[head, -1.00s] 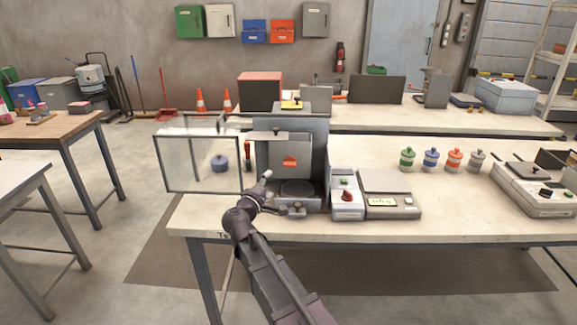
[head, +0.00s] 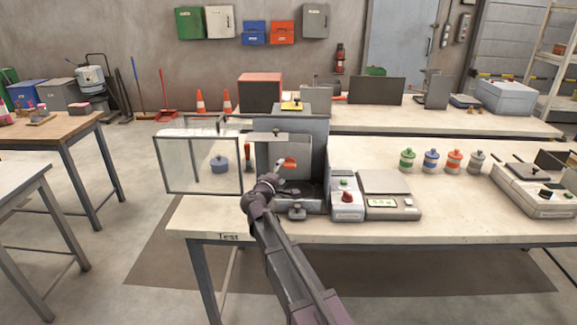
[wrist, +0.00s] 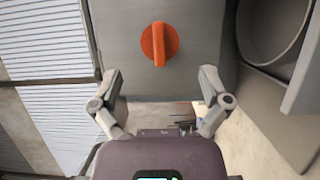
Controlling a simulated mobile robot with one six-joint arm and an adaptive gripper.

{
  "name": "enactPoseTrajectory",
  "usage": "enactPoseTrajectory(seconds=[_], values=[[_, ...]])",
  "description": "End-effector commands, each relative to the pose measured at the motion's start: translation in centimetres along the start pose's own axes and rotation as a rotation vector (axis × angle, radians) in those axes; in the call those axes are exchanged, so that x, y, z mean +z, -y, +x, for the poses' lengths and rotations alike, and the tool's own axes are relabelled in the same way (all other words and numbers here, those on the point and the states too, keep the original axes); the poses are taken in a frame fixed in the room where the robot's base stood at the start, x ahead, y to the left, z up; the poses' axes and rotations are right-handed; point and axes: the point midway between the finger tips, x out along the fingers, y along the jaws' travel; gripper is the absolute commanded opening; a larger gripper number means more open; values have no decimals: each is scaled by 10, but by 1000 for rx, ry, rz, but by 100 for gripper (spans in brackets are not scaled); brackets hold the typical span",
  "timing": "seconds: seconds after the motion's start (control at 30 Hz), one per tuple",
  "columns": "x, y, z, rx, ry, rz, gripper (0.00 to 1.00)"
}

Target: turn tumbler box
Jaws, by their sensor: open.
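The grey box of the machine (head: 262,155) stands on the bench, with an orange knob (head: 291,162) on its front panel. In the wrist view the orange knob (wrist: 158,43) is a round disc with a raised grip bar standing nearly upright, on a flat grey panel (wrist: 200,30). My gripper (head: 277,172) is in front of this panel, just left of and below the knob in the head view. In the wrist view my gripper (wrist: 161,76) is open, its two fingers spread on either side and a little below the knob, with nothing between them.
A clear framed door (head: 204,192) swings out at the left, with a blue-grey jar (head: 220,164) behind it. A switch box with a red knob (head: 346,197) and a scale (head: 390,205) stand close at the right. Several lidded jars (head: 431,160) stand further right.

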Motion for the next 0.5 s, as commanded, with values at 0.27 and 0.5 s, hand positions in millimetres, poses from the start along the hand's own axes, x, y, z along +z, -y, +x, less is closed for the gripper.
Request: enactPoseTrajectory(seconds=[0.27,0.5], values=[[-1,0,38,0,1,0,96],[0,0,50,0,1,0,96]])
